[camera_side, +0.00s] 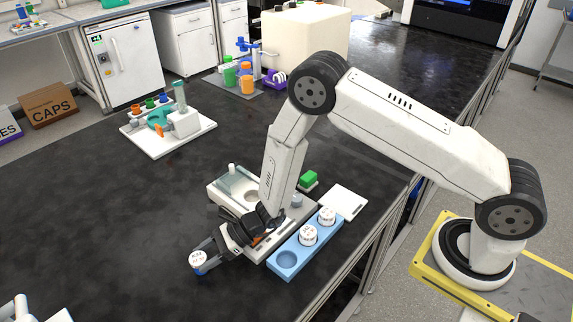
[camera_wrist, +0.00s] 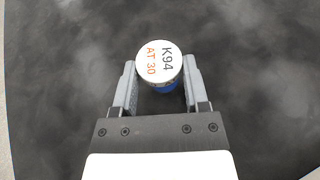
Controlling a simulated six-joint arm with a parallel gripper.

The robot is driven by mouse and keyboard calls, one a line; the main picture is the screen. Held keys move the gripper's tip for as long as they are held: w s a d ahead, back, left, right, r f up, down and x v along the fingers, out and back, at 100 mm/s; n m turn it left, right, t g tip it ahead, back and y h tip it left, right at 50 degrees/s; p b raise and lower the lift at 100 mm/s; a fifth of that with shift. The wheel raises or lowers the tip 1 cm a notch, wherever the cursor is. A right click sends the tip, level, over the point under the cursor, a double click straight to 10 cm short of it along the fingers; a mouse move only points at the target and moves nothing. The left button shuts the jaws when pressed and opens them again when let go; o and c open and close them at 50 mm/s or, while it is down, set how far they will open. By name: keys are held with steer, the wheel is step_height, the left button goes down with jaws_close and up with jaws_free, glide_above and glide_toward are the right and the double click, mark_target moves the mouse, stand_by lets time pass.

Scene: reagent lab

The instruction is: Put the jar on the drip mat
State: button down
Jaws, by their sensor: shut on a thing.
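The jar (camera_side: 198,261) has a white lid and a blue body. In the wrist view the jar's lid (camera_wrist: 159,62) reads "K94" and "AT 30". My gripper (camera_side: 208,255) is shut on the jar, with one finger on each side of it, and the same grip shows in the wrist view (camera_wrist: 159,83). The jar is over the dark bench, left of the blue rack; I cannot tell how high it is. I cannot clearly pick out the drip mat in either view.
The blue rack (camera_side: 272,265) has an empty round well at its near end and two white-lidded jars (camera_side: 308,235) (camera_side: 327,216) behind it. Bare bench (camera_side: 100,215) lies left.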

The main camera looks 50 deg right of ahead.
steer(key=shift+f, duration=0.3)
steer(key=shift+c, duration=0.5)
jaws_free()
steer(key=shift+r, duration=0.15)
steer(key=v, duration=1.2)
